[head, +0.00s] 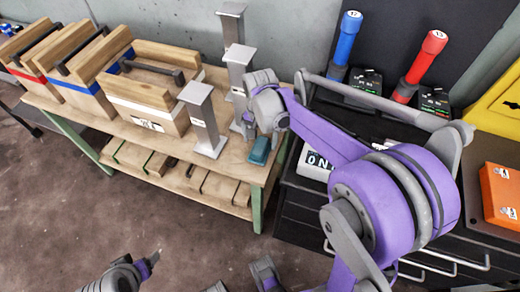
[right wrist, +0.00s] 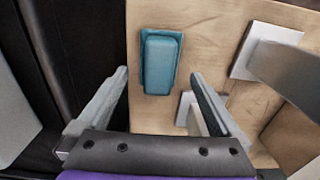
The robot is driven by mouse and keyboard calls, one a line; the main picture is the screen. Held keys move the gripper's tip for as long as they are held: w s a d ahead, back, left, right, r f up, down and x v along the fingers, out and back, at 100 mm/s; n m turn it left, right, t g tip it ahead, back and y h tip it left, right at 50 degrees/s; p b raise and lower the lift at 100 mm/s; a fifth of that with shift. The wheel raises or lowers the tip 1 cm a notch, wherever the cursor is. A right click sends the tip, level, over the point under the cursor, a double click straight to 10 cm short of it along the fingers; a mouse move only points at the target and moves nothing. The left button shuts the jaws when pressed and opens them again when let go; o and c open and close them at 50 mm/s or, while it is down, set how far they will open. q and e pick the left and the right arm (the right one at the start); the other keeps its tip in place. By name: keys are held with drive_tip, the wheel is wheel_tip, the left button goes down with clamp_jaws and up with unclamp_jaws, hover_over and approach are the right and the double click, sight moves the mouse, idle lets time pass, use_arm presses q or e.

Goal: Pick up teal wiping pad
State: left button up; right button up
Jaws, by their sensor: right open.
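The teal wiping pad (head: 260,151) lies near the right end of the wooden workbench top (head: 226,172). In the right wrist view the pad (right wrist: 162,63) is a rounded teal block on a flat teal base, whole and unobstructed. My right gripper (head: 262,132) is above and just behind the pad in the head view. Its two fingers (right wrist: 160,78) are spread apart with nothing between them, and the pad lies ahead, roughly centred.
Grey metal stands (head: 204,122) rise on the bench left of the pad; one stand's base (right wrist: 262,50) shows at right in the wrist view. Wooden boxes (head: 148,88) fill the bench's left. A black cabinet (head: 300,215) adjoins its right end.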

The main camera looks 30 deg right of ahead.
sight(260, 145)
wheel_tip(260, 145, down, 4)
drive_tip(key=shift+s+r, duration=0.1)
drive_tip(key=shift+s, duration=0.05)
drive_tip(key=shift+a, duration=0.1)
drive_tip(key=c, duration=1.5)
wheel_tip(260, 145, up, 10)
drive_tip(key=shift+p, duration=0.5)
drive_tip(key=shift+c, duration=0.2)
